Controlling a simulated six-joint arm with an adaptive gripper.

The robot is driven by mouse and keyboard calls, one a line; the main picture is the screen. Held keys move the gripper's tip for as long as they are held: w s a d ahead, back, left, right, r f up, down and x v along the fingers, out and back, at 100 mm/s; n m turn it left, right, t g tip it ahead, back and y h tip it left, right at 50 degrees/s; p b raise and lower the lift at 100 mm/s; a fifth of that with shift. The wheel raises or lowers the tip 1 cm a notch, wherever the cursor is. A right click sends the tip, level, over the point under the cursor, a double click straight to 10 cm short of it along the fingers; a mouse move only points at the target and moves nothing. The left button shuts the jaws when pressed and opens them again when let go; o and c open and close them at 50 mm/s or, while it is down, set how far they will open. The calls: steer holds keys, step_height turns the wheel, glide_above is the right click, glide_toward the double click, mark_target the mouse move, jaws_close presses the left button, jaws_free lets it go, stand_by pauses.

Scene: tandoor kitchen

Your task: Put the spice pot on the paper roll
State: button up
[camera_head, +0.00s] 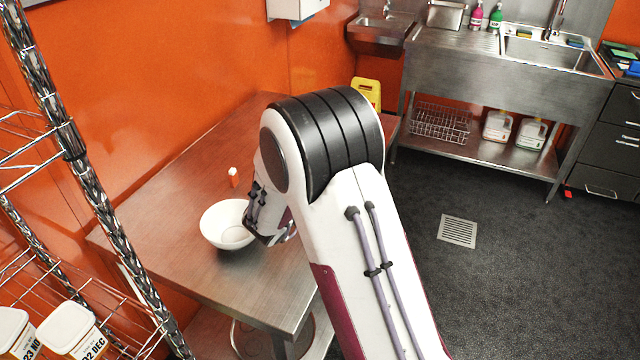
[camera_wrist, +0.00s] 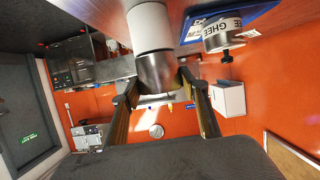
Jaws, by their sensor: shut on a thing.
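In the wrist view my gripper (camera_wrist: 156,80) is shut on the steel spice pot (camera_wrist: 157,72), which sits between the fingertips. A white cylinder, which looks like the paper roll (camera_wrist: 151,26), shows directly beyond the pot. The two overlap in this view, and I cannot tell whether they touch. In the head view my gripper (camera_head: 264,228) is low over the steel table, just right of the white bowl. My arm hides the pot and the roll there.
The white bowl (camera_head: 228,224) stands on the steel table (camera_head: 190,165), with a small orange, white-topped item (camera_head: 234,177) behind it. The wrist view shows a ghee container (camera_wrist: 222,34) beside a blue surface (camera_wrist: 262,14). A wire rack (camera_head: 75,155) stands at the left.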

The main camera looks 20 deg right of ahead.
steer(key=shift+f, duration=0.15)
steer(key=o, duration=1.1)
steer(key=v, duration=1.2)
